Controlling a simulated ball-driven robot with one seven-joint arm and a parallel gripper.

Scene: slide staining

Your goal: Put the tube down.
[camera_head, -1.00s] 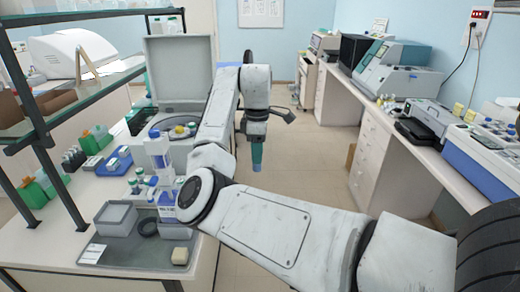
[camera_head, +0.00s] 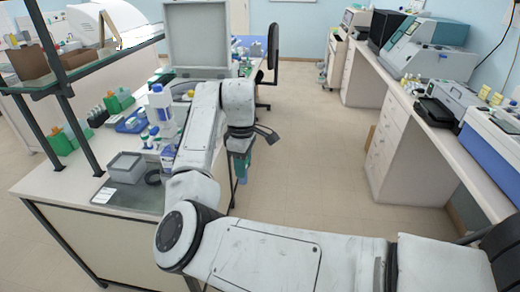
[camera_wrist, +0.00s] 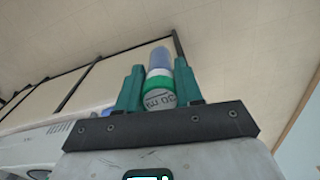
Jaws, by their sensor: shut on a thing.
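My gripper (camera_head: 241,170) hangs at the end of my arm over the open floor, just right of the left bench. In the wrist view, my gripper (camera_wrist: 158,90) is shut on a tube (camera_wrist: 160,58) with a blue upper part, a white band and a green cap.
The left bench holds a grey tray (camera_head: 140,199) with a grey box (camera_head: 126,166), a blue rack (camera_head: 132,124), green holders (camera_head: 60,141) and white bottles (camera_head: 160,100). A shelf (camera_head: 105,53) overhangs it. The right bench (camera_head: 430,120) carries machines. Floor between is clear.

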